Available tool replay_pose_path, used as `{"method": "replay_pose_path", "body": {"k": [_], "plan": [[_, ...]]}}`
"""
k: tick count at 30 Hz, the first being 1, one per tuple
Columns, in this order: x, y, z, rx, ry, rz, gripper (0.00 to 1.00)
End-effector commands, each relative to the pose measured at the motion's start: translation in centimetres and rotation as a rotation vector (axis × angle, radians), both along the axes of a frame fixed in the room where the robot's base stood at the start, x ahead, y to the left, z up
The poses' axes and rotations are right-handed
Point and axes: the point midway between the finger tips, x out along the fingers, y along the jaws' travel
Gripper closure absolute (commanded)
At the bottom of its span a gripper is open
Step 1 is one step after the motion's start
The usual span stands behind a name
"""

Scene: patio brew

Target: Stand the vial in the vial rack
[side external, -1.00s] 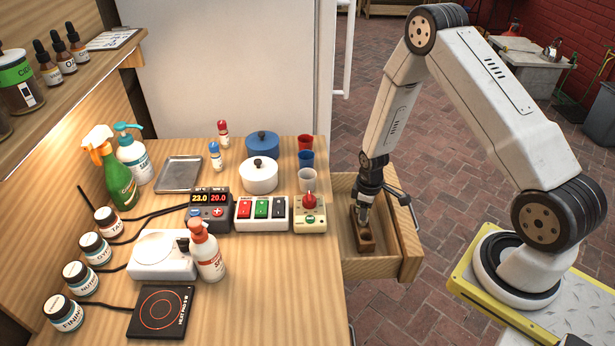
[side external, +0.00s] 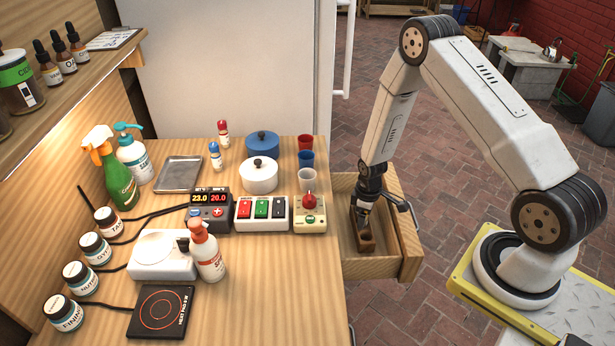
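A small brown wooden block (side external: 366,243), which looks like the vial rack, stands in the open drawer at the right of the table. My gripper (side external: 362,216) is down in the drawer, right at the block's upper end. My fingers overlap the block, so I cannot tell whether they touch it or hold anything. No vial is clearly visible at the block. Two small white bottles stand upright at the back of the table, one with a red cap (side external: 223,133) and one with a blue cap (side external: 215,156); whether either is the vial is unclear.
The drawer front (side external: 411,243) and its walls surround my gripper closely. On the table near the drawer are a control box with a red knob (side external: 310,216), a clear cup (side external: 307,181), a blue cup (side external: 306,160) and a white pot (side external: 258,178). The table's front right is clear.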

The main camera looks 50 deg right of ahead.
Motion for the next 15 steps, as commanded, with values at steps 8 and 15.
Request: {"method": "replay_pose_path", "body": {"k": [8, 15], "plan": [[0.0, 0.0, 0.2, 0.000, 0.000, 0.000, 0.25], [0.0, 0.0, 1.5, 0.000, 0.000, 0.000, 0.25]]}}
